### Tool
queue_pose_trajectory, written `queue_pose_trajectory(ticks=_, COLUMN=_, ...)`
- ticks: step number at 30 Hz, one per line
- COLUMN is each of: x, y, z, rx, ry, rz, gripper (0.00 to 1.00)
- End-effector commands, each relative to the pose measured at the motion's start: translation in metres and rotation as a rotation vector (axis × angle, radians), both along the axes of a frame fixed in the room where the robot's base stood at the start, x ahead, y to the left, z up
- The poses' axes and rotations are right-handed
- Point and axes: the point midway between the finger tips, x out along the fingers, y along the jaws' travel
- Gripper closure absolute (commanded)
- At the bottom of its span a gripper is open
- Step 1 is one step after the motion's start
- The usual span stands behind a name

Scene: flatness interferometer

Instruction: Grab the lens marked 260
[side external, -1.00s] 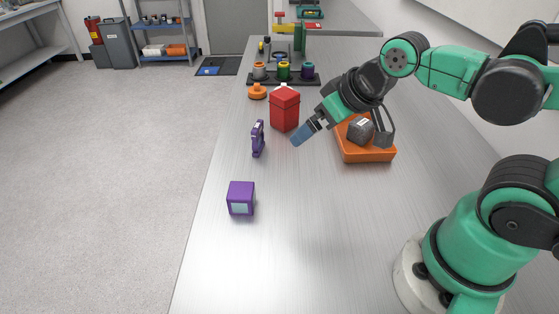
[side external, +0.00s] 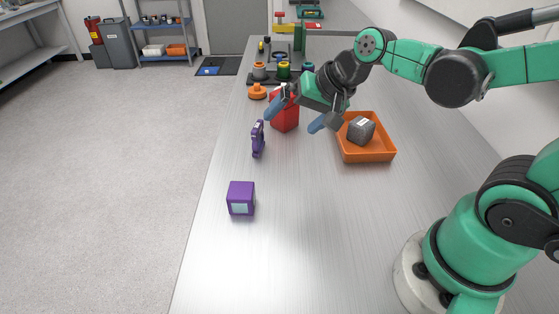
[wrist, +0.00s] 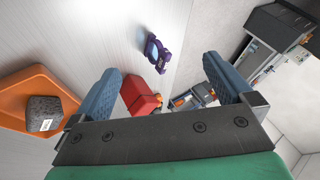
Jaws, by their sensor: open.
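A small purple-framed lens (side external: 258,138) stands upright on the grey bench, left of the red container. In the wrist view the purple lens (wrist: 157,53) lies between and beyond my fingertips, with its round opening showing. I cannot read a 260 mark on it. My gripper (side external: 297,117) is open and empty, with two blue fingers spread above the bench, near the red container and to the right of the lens. The fingers also show wide apart in the wrist view (wrist: 162,68). Nothing is between them in contact.
A red container (side external: 285,118) stands behind the gripper, partly hidden by it. An orange tray (side external: 367,157) holds a grey labelled block (side external: 361,130). A purple cube (side external: 241,198) sits nearer. An orange knob-like part (side external: 257,91) and a dark rack of coloured rings stand farther back.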

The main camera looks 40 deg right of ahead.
Motion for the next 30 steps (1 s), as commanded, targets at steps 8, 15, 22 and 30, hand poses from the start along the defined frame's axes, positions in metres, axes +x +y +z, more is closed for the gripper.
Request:
queue_pose_trajectory(ticks=8, x=0.063, y=-0.011, z=-0.028, rx=0.743, ry=0.141, rz=-0.615, gripper=0.0)
queue_pose_trajectory(ticks=15, x=0.094, y=-0.03, z=-0.063, rx=1.343, ry=0.335, rz=-1.031, gripper=0.0)
queue_pose_trajectory(ticks=22, x=0.099, y=-0.038, z=-0.079, rx=1.603, ry=0.454, rz=-1.183, gripper=0.0)
queue_pose_trajectory(ticks=30, x=0.119, y=-0.025, z=-0.092, rx=1.636, ry=0.474, rz=-1.201, gripper=0.0)
